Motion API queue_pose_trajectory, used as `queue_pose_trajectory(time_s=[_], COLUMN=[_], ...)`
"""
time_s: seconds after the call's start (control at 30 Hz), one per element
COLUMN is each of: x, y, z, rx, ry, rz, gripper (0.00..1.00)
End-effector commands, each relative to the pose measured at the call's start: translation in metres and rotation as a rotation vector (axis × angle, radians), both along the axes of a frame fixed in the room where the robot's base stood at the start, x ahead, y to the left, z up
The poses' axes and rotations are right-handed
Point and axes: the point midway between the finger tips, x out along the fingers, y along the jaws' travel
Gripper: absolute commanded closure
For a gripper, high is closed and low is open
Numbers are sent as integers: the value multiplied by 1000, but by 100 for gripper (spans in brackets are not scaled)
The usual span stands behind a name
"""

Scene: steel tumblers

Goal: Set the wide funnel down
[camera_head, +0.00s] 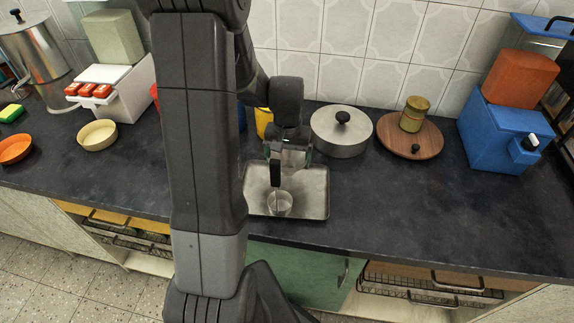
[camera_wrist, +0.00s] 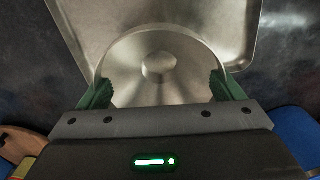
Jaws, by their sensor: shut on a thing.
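The wide funnel (camera_wrist: 128,62) is a round, shiny steel piece with a broad rim and a smaller round centre. In the wrist view it sits between the two green fingers of my gripper (camera_wrist: 160,88), which is shut on it. In the head view my gripper (camera_head: 287,153) is over the steel tray (camera_head: 316,190), with the pale funnel (camera_head: 296,159) partly hidden behind it. A small steel tumbler (camera_head: 280,205) is on the tray near its front edge, just below my gripper. I cannot tell whether the funnel touches anything beneath it.
A lidded pot (camera_head: 341,135) stands right of the tray, then a round wooden board (camera_head: 398,144) with a tan jar (camera_head: 414,114) on it. A blue box (camera_head: 497,135) stands farther right. The dark counter (camera_head: 430,205) is clear at the front right.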

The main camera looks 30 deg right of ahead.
Motion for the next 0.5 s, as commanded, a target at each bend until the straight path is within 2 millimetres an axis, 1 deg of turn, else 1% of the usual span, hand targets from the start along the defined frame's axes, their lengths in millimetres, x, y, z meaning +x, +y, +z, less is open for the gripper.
queue_pose_trajectory(time_s=[0.03, 0.1, 0.2, 0.5], x=[-1, -1, 0, 0], y=[1, 0, 0, 0], z=[-8, -18, -27, -30], rx=[3, 3, 2, 0], ry=[3, 3, 2, 0], rz=[0, 0, 0, 0], gripper=[35, 35, 35, 35])
